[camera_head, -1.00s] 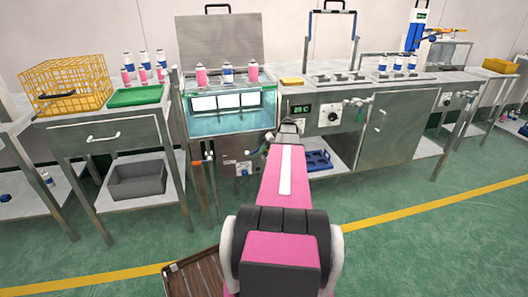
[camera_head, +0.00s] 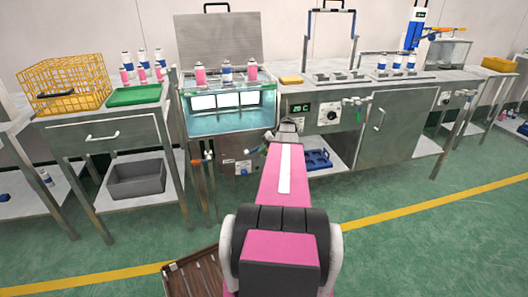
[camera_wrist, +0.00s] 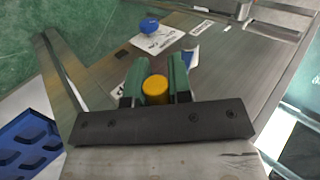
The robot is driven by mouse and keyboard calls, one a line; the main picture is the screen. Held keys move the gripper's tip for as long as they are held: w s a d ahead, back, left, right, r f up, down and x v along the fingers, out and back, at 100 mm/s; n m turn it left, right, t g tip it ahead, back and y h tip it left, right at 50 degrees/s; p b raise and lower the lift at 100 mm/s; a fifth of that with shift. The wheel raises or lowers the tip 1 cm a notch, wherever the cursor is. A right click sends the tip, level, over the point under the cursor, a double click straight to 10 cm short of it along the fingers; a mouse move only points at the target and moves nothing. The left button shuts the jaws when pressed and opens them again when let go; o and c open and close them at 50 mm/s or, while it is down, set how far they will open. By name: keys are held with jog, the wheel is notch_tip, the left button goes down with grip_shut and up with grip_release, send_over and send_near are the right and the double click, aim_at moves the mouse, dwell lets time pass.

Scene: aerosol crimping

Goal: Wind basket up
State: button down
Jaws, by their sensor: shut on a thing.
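My gripper (camera_wrist: 157,76) is shut around a round yellow knob (camera_wrist: 155,88) in the wrist view, one dark green finger on each side. What the knob is fixed to is hidden below it. In the head view my arm hides most of the gripper, in front of the water bath (camera_head: 228,122). Pink and blue-white cans (camera_head: 226,72) stand in a row at the top of the bath, above the lit windows. The basket under them cannot be made out clearly.
A blue knob (camera_wrist: 149,25) and white labels are on the metal panel in the wrist view. A blue tray (camera_head: 317,160) is on the shelf to the right. A yellow wire basket (camera_head: 66,86) and green tray (camera_head: 135,95) stand on the left table.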

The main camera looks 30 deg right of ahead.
jog(key=c, duration=1)
grip_release()
jog(key=shift+c, duration=0.2)
jog(key=a+r, duration=1.1)
jog(key=shift+a, duration=0.4)
